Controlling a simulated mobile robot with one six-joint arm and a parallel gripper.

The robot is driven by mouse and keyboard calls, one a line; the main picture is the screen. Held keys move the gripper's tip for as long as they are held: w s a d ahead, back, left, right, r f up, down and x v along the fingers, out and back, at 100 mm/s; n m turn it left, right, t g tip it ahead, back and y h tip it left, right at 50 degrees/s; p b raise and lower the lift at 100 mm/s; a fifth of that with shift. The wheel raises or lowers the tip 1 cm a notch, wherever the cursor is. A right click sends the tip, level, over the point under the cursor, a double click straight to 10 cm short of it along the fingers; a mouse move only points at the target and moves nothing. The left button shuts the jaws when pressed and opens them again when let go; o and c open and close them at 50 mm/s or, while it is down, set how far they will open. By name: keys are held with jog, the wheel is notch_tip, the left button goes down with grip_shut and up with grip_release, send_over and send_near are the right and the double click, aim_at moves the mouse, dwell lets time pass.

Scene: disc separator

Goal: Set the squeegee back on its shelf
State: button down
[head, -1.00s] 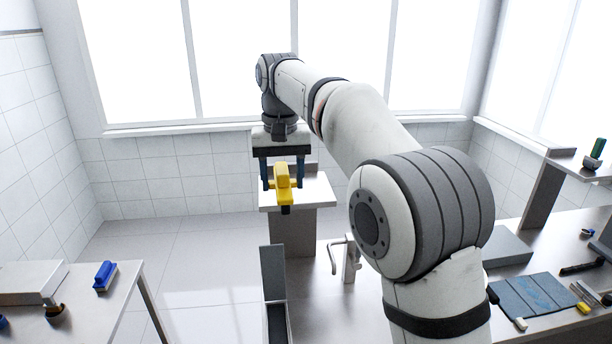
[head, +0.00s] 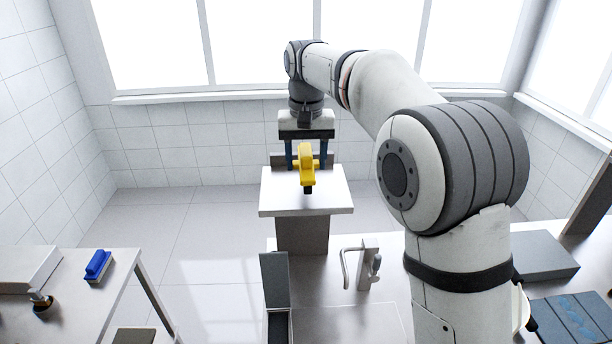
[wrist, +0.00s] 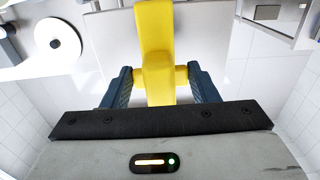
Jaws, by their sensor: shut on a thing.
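The yellow squeegee (head: 307,163) is in my gripper (head: 306,163), with its dark tip pointing down and toward me in the head view. In the wrist view the squeegee (wrist: 155,50) sits between the two blue fingers of my gripper (wrist: 160,78), which are shut on it. The white-topped shelf (head: 285,197) stands on a grey block at the back of the bench. In the head view the squeegee shows in front of the shelf's back part; I cannot tell whether it touches the top.
A bench with a bent metal handle (head: 347,268) and an open dark box (head: 275,285) lies in front of the shelf. A blue brush (head: 98,266) lies on the left table. A grey slab (head: 540,257) and a blue mat (head: 575,320) are at right.

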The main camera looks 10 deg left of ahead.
jog(key=shift+s+a+f, duration=0.1)
jog(key=shift+f, duration=2.1)
jog(key=c, duration=0.5)
grip_release()
jog(key=shift+f, duration=0.15)
